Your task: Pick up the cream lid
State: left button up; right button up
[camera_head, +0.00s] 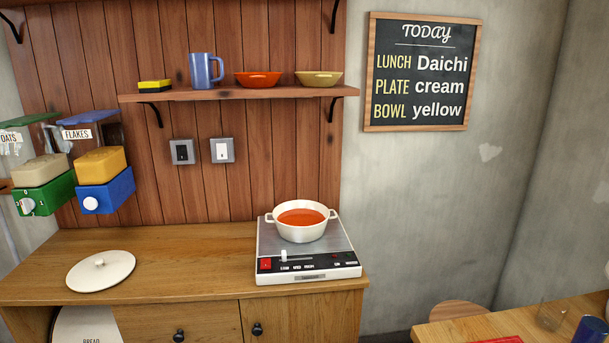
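The cream lid (101,271) is a round, shallow disc with a small knob on top. It lies flat, knob up, on the left part of the wooden counter (190,255). Nothing touches it from above. A cream two-handled pot (301,222) holding orange-red soup stands uncovered on the hot plate to the right. Neither of my grippers is in view.
The white and black hot plate (308,253) takes up the counter's right end. Oats and flakes dispensers (105,180) hang at the left. A shelf (220,94) above holds a sponge, blue mug and two bowls. The counter between lid and hot plate is clear.

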aim_at(99, 272)
jog(key=u, duration=1.3)
